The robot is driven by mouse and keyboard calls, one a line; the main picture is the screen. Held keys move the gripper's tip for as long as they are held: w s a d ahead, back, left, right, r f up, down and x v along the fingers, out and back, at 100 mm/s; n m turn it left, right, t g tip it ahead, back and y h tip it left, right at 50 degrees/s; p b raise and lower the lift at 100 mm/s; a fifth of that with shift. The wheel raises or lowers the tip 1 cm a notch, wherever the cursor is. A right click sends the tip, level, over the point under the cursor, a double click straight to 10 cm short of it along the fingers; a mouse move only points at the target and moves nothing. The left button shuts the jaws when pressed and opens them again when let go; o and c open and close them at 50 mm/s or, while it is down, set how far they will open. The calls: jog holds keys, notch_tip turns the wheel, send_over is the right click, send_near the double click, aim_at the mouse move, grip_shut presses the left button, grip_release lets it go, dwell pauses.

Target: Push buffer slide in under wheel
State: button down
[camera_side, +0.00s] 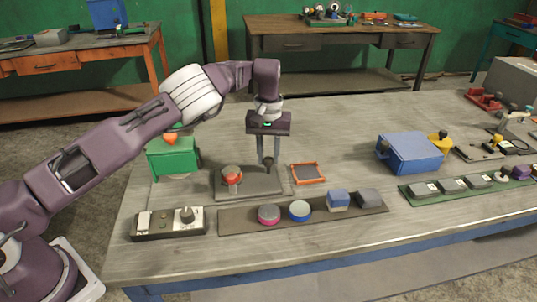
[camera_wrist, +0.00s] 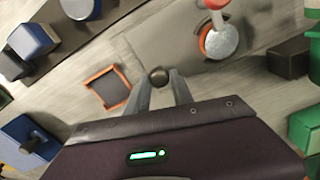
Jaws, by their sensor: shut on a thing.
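My gripper (camera_side: 267,160) points down at the right part of a dark grey base plate (camera_side: 248,193). It is shut on a dark round knob, which shows between the fingertips in the wrist view (camera_wrist: 159,76). The knob seems to belong to the buffer slide, but what is below it is hard to make out. The wheel (camera_side: 231,176), pale-faced with red-orange parts, is at the left of the plate, apart from my fingers. In the wrist view the wheel (camera_wrist: 221,41) is up and right of the knob, with a gap of plate between.
An orange-framed tray (camera_side: 308,173) lies just right of the plate. A dark strip (camera_side: 238,220) with several pucks and blocks is in front, beside a switch box (camera_side: 168,223). A green box (camera_side: 172,157) stands behind left, a blue box (camera_side: 409,153) to the right.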

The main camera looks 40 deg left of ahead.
jog(key=s+a, duration=1)
jog(key=shift+a, duration=0.3)
jog(key=shift+s, duration=0.1)
jog(key=c, duration=1.1)
grip_release()
jog(key=shift+d, duration=0.15)
jog(key=shift+r, duration=0.4)
notch_tip(320, 180, up, 6)
jog(key=shift+r, duration=0.15)
